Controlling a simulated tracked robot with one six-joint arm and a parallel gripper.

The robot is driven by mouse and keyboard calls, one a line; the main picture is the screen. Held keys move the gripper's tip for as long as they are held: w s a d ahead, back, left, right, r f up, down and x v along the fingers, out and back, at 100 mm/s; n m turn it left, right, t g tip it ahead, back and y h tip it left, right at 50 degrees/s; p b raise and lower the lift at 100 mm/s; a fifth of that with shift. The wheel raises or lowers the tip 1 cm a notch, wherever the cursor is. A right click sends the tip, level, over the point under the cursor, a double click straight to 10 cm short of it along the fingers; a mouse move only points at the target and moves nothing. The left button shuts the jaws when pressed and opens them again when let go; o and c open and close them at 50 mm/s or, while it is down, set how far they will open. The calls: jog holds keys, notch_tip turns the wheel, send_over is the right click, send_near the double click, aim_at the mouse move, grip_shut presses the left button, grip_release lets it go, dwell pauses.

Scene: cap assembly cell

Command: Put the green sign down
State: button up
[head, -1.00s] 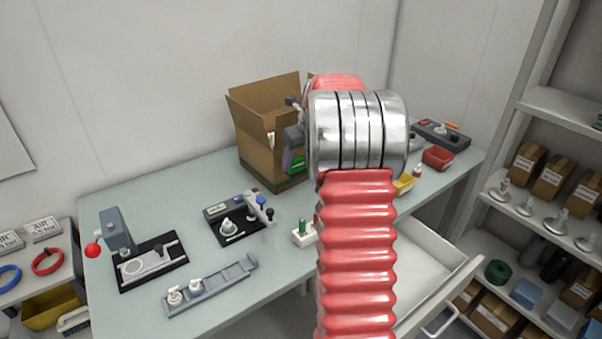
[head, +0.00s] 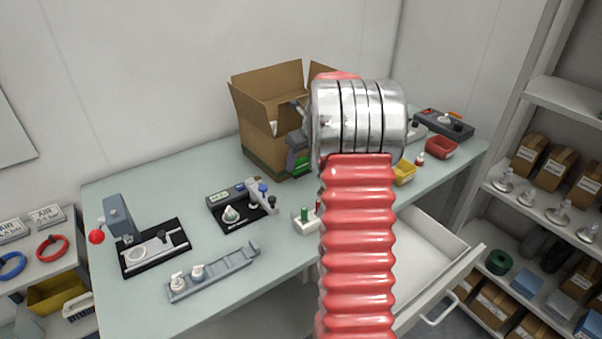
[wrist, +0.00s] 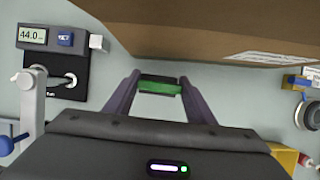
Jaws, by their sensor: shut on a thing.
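The green sign (wrist: 160,87) is a small green and black piece held between the two purple fingers of my gripper (wrist: 159,88) in the wrist view. In the head view the green sign (head: 300,167) shows as a green patch in front of the cardboard box, partly hidden by my arm. My gripper (head: 297,150) is shut on it, over the grey-green table (head: 140,185). I cannot tell whether the sign touches the table.
An open cardboard box (head: 262,125) stands close behind the gripper. A black fixture with a display (head: 236,206) is to the left. A yellow bin (head: 404,173) and a red bin (head: 441,148) stand to the right. An open drawer (head: 410,252) juts out in front.

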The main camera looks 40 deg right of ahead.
aim_at(302, 170)
jog(key=shift+f, duration=0.1)
jog(key=shift+f, duration=2.4)
jog(key=o, duration=1)
jog(key=shift+o, duration=0.2)
jog(key=v, duration=1.2)
jog(key=shift+r, duration=0.1)
